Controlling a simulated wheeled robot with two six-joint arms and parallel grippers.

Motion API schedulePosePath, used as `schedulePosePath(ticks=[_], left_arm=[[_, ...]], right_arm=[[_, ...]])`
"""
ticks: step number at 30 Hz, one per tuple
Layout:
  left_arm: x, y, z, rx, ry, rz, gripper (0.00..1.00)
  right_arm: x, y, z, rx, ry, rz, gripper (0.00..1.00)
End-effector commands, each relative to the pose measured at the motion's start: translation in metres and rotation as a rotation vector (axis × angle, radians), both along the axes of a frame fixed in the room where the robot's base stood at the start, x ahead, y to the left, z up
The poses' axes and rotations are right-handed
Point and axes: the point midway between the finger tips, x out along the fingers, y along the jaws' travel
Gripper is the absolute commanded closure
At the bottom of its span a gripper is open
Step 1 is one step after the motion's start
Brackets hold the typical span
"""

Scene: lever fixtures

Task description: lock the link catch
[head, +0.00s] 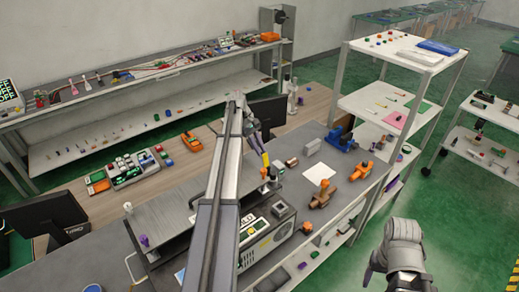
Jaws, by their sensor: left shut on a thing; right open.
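My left gripper (267,168) is at the end of the long grey arm that crosses the middle of the head view. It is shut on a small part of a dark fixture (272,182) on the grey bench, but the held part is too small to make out. I cannot tell for sure whether this fixture is the link catch, or its lock state. My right gripper (392,272) hangs low at the right, over the green floor and away from the bench. It is open, with its fingers only partly visible.
On the bench right of my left gripper stand a blue fixture (341,136), a brown fixture (322,194), an orange fixture (361,171) and a white sheet (319,173). A grey machine (276,240) is in front. Shelving (395,105) stands at the right.

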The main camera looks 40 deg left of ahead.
Motion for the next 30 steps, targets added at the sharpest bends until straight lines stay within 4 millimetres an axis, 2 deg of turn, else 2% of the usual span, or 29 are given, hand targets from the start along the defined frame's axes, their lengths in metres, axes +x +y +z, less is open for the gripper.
schedulePosePath(ticks=[2, 19, 30], left_arm=[[0.0, 0.0, 0.0, 0.0, 0.0, 0.0, 1.0], [-0.002, -0.003, 0.002, 0.021, -0.005, 0.0, 1.0], [-0.011, -0.025, 0.011, 0.25, -0.07, -0.003, 1.0]], right_arm=[[0.0, 0.0, 0.0, 0.0, 0.0, 0.0, 0.33], [0.0, 0.0, 0.004, 0.0, 0.0, 0.0, 0.33], [0.0, 0.0, 0.025, 0.0, 0.001, 0.002, 0.33]])
